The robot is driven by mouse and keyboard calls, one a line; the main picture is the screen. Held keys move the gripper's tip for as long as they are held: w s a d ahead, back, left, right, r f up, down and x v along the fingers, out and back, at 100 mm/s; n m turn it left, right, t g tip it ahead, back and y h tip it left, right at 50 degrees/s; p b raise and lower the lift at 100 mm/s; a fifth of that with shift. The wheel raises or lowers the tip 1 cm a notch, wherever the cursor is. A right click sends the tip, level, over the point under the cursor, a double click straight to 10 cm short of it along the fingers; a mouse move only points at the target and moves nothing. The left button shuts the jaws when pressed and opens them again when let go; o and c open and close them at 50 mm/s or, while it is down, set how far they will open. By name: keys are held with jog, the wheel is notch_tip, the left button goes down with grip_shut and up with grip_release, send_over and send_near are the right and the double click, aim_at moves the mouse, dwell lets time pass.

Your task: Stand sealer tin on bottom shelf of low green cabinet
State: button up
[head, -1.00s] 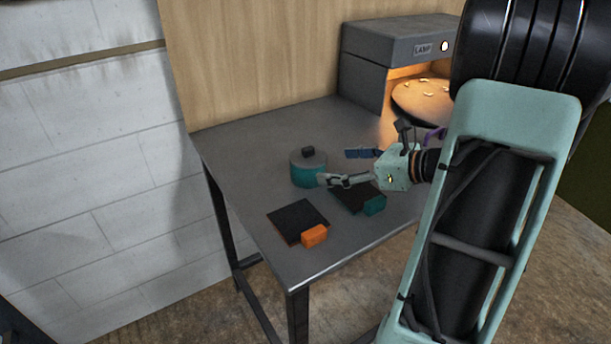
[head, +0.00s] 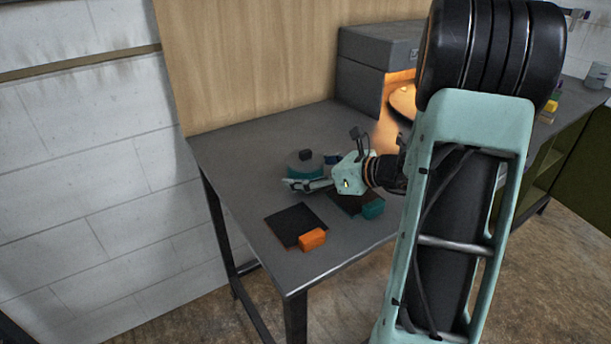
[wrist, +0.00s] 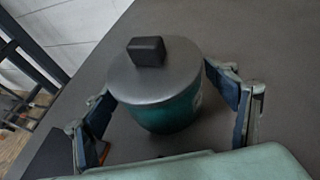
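A teal tin with a grey lid and a dark knob (head: 306,155) stands upright on the grey table; I take it for the sealer tin. It fills the middle of the wrist view (wrist: 165,85). My gripper (head: 303,184) is low at the tin, coming from the right in the head view. In the wrist view its two fingers are spread, one on each side of the tin, with small gaps seeming to show. A green cabinet (head: 583,170) shows at the right edge, with an open shelf (head: 545,170) partly hidden by my arm.
Dark square pads lie on the table, one with an orange block (head: 312,239), one with a teal block (head: 373,208). A grey lamp box (head: 375,60) with a lit opening stands behind. A jar (head: 597,75) and coloured blocks (head: 551,105) sit at the far right.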

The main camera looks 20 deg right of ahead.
jog(key=c, duration=1.5)
jog(key=shift+r, duration=0.15)
jog(key=shift+c, duration=0.4)
